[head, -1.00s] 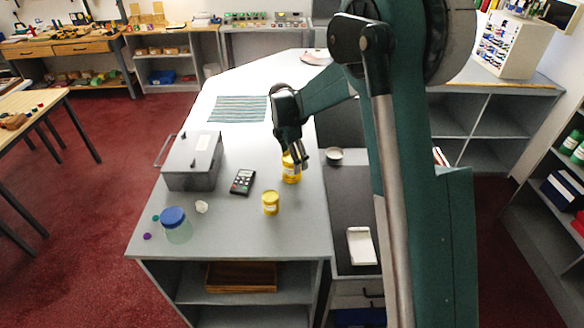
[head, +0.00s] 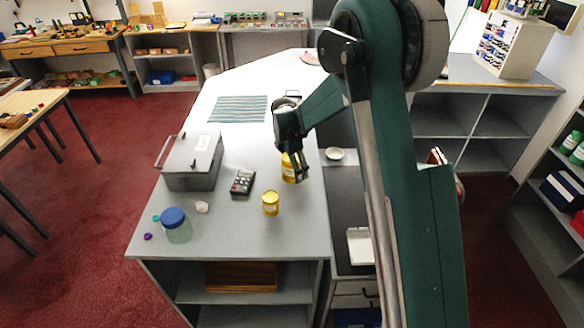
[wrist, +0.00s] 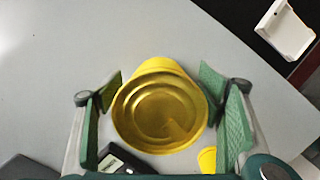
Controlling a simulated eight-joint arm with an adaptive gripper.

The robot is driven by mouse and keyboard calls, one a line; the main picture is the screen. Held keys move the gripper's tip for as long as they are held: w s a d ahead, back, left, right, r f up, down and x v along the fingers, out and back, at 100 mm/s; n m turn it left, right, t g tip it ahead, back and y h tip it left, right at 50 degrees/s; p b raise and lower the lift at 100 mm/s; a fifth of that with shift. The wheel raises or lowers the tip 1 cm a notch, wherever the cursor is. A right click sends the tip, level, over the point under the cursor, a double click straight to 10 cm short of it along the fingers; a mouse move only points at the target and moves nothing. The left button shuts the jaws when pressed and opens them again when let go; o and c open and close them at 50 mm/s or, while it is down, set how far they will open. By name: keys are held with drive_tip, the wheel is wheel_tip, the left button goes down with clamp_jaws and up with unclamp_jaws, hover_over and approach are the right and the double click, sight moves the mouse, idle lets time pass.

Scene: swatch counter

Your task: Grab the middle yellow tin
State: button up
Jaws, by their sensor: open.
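Two yellow tins show in the head view. The farther yellow tin (head: 287,172) stands upright on the counter, partly behind my gripper (head: 300,172). The nearer, smaller yellow tin (head: 270,204) stands in front of it. In the wrist view the larger yellow tin (wrist: 160,112) is between the spread fingers of my gripper (wrist: 163,88), with gaps on both sides. Part of another yellow tin (wrist: 207,159) shows beside the right finger. My gripper is open and holds nothing. I see no third tin, so I cannot tell which is the middle one.
A grey box (head: 193,163), a dark keypad device (head: 242,182) and a blue-lidded jar (head: 177,226) stand to the left on the counter (head: 240,235). A small bowl (head: 334,154) and a white tray (head: 360,246) are to the right. A striped cloth (head: 238,109) lies farther back.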

drive_tip(key=shift+f, duration=0.25)
idle(0.4)
drive_tip(key=c, duration=1.3)
drive_tip(key=shift+r, duration=0.15)
drive_tip(key=shift+r, duration=4.9)
